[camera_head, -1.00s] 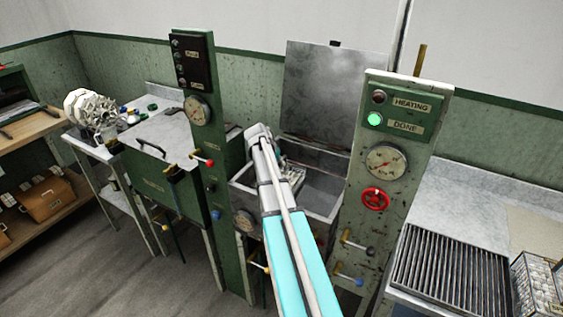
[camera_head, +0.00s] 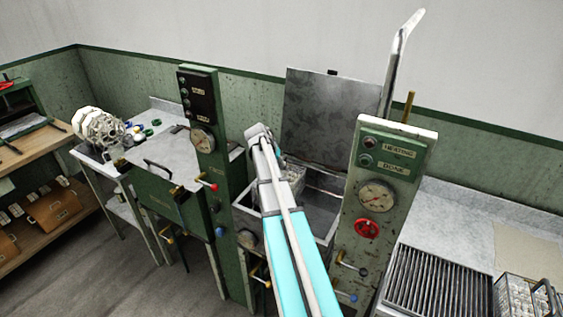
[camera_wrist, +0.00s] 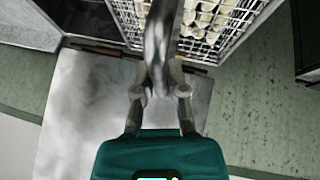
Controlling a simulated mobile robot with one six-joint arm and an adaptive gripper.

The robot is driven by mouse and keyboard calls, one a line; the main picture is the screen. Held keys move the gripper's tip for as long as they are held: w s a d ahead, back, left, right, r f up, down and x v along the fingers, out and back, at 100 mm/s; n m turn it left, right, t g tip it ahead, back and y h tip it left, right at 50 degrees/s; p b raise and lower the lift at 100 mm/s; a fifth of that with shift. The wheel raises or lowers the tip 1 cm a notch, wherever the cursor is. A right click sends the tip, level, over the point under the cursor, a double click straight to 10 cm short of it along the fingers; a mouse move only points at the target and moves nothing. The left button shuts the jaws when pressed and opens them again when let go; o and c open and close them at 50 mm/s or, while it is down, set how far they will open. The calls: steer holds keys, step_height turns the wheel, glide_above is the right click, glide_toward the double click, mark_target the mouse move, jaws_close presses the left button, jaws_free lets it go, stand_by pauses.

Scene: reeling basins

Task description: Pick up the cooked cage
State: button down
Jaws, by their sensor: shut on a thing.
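The cooked cage (camera_head: 294,183), a wire cage holding pale cocoons, shows beside my arm in the head view, at the open basin (camera_head: 325,211). In the wrist view the cage (camera_wrist: 212,22) is at the top, with pale cocoons behind its mesh. My gripper (camera_wrist: 159,92) is shut on the cage's metal handle (camera_wrist: 160,38), which runs up from between the fingers. My arm hides part of the cage in the head view. I cannot tell whether the cage is fully clear of the basin.
The basin's lid (camera_head: 322,118) stands open behind it. A control post (camera_head: 384,192) rises close on the right and a green post (camera_head: 205,150) on the left. Another cage (camera_head: 525,300) stands on the right counter beside a slatted grate (camera_head: 435,280). A closed basin (camera_head: 160,195) is left.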

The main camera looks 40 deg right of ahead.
steer(key=shift+r+p, duration=4.7)
steer(key=shift+r, duration=0.5)
steer(key=shift+s, duration=0.1)
